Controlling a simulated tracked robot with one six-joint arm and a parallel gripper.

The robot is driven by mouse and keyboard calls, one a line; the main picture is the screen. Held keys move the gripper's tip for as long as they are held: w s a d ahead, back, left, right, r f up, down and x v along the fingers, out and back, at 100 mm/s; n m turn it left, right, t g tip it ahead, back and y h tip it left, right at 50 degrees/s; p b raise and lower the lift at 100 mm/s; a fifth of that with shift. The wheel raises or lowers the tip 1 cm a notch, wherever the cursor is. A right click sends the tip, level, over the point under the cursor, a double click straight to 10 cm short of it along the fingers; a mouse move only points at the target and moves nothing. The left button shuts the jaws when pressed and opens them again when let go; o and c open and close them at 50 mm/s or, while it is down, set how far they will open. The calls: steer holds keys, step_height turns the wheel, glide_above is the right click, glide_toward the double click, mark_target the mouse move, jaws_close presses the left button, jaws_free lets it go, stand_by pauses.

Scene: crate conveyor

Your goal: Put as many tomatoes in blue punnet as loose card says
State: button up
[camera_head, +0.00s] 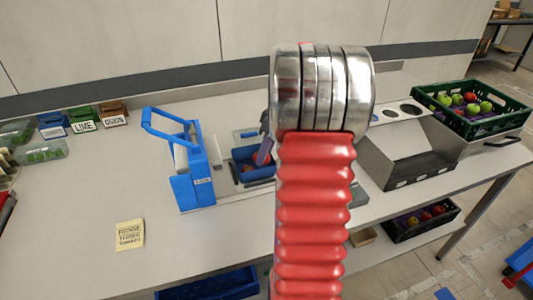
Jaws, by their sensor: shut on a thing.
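The loose card (130,234) lies flat on the bench at the left front; its print looks like "RIDGE THREE TOMATO". The blue punnet (240,158) stands mid-bench, partly hidden behind my red arm; small dark reddish shapes show inside, too unclear to count. My gripper (264,150) is mostly hidden behind the arm, with a grey and reddish part showing over the punnet's right side. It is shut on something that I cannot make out. Red and orange round fruits lie in a black crate (398,238) low at the right; I cannot tell if they are tomatoes.
A blue-handled device (200,185) stands left of the punnet. Small labelled boxes (85,125) and clear punnets (42,153) sit at the far left. A grey sloped unit (405,160) and a green crate (500,118) of red and green fruit stand right. The front-left bench is mostly clear.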

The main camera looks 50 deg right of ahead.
stand_by(0.3)
steer(key=o, duration=1.1)
steer(key=shift+r, duration=0.15)
steer(key=shift+w+r, duration=0.1)
steer(key=shift+r, duration=3.3)
